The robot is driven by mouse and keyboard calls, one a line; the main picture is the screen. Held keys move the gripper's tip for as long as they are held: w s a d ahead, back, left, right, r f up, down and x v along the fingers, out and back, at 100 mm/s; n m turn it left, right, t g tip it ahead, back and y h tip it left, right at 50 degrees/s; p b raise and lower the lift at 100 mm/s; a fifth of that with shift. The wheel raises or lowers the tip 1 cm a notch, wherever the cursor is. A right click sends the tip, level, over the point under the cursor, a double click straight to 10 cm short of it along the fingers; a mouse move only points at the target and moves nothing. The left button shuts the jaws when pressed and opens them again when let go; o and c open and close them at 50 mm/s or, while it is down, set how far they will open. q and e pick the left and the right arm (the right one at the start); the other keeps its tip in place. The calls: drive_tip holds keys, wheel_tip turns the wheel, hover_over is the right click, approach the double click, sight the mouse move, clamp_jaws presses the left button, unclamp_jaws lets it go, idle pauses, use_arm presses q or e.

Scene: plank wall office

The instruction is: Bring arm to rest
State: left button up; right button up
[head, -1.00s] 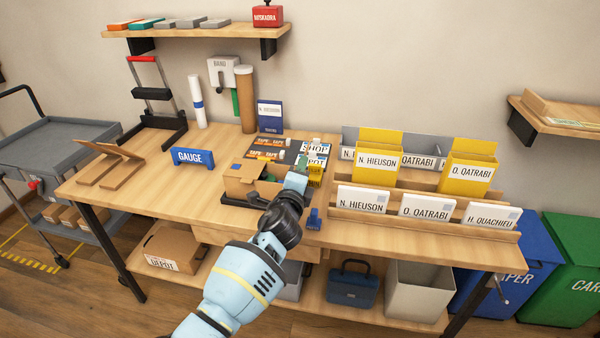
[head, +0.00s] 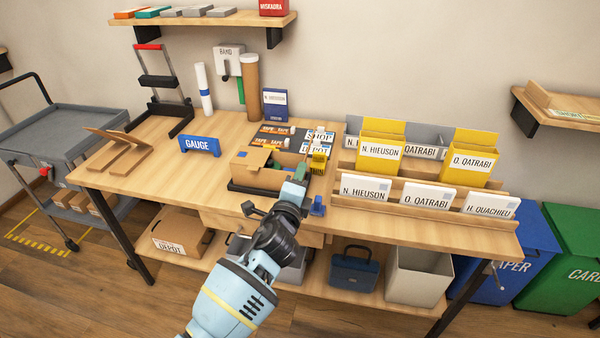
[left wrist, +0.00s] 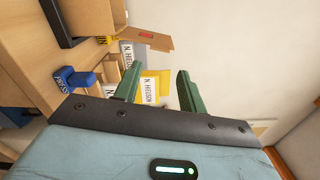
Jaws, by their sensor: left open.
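My left arm comes up from the bottom of the head view, and its gripper (head: 301,170) is over the front part of the workbench (head: 190,188), beside an open cardboard box (head: 262,178). In the left wrist view the two green fingers (left wrist: 157,88) stand apart with nothing between them. Beyond them the yellow and white name folders (left wrist: 148,88) show, out of the grip. My right gripper is not in view.
A small blue stand (head: 318,206) is close to the gripper. Folder racks (head: 440,185) fill the right of the bench, and a blue gauge holder (head: 200,145) stands at left. A grey cart (head: 60,145) is far left. The front left bench top is clear.

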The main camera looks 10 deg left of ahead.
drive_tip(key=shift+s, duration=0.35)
use_arm(q)
drive_tip(key=s+a+f+n+g+p, duration=0.1)
drive_tip(key=s+a+f+n+g, duration=0.3)
drive_tip(key=s+f, duration=0.6)
drive_tip(key=s+f+n+g, duration=0.1)
drive_tip(key=s+f+n, duration=0.4)
drive_tip(key=s+f, duration=0.55)
drive_tip(key=s+a+f+n+g, duration=0.1)
drive_tip(key=s+n, duration=0.2)
drive_tip(key=s, duration=0.6)
drive_tip(key=s+a+f+n+g+h+p, duration=0.1)
drive_tip(key=s+a+f+n, duration=0.1)
drive_tip(key=s, duration=0.6)
drive_tip(key=s+a+f+n+g, duration=0.1)
drive_tip(key=s+f+n+g, duration=0.1)
drive_tip(key=s+n, duration=0.3)
drive_tip(key=s, duration=0.4)
drive_tip(key=shift+s+a+p, duration=0.3)
drive_tip(key=shift+s+p, duration=0.05)
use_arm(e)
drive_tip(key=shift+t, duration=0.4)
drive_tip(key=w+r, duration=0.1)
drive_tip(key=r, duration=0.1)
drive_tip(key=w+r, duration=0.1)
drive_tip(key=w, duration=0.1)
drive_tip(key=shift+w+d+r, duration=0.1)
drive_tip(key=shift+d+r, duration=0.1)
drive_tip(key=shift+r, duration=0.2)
